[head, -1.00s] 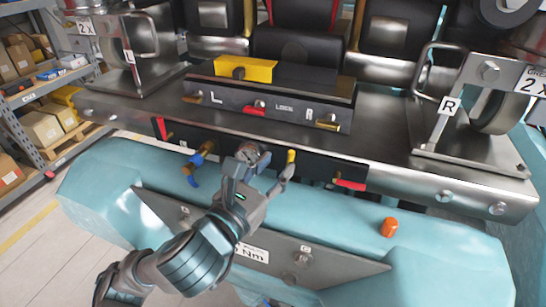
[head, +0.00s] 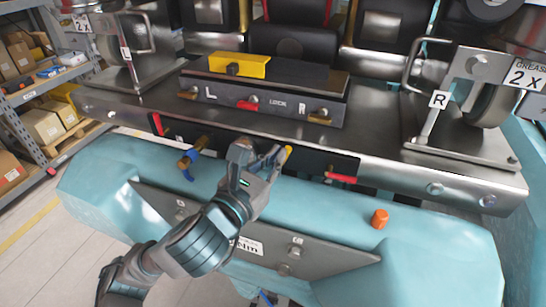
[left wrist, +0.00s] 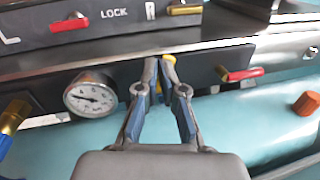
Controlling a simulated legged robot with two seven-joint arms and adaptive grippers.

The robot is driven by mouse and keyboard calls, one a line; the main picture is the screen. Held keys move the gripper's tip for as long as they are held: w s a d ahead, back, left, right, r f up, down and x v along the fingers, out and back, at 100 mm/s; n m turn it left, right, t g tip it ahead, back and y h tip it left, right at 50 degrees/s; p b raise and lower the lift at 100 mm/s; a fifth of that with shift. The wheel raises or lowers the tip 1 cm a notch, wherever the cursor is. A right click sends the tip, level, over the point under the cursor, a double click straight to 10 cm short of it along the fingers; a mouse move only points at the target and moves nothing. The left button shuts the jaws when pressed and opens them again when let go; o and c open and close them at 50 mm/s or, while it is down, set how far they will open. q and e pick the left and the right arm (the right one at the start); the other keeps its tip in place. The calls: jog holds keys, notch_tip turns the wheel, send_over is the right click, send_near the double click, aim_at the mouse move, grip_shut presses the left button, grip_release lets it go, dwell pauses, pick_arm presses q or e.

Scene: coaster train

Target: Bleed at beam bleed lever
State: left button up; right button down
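A small yellow-ended lever (head: 288,151) sits on the dark panel in the front face of the steel beam. My left gripper (head: 279,153) reaches it from below. In the left wrist view, the fingers of my left gripper (left wrist: 159,63) slant inward and their tips are almost together. My right gripper is not in view.
A round gauge (left wrist: 90,94) sits left of the fingers. A red lever (head: 341,178) is to the right, and a brass valve with a blue handle (head: 188,163) is to the left. An orange cap (head: 380,219) stands on the teal body (head: 440,230).

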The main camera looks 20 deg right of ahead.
pick_arm(q)
jog(key=shift+o, duration=1.3)
jog(key=shift+w+d, duration=0.1)
jog(key=shift+d, duration=0.05)
jog(key=shift+w+d+f, duration=0.2)
jog(key=shift+w+d, duration=0.15)
jog(key=shift+s+d, duration=0.1)
jog(key=shift+d, duration=0.15)
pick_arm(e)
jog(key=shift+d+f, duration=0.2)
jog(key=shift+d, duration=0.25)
pick_arm(q)
jog(key=shift+a, duration=0.15)
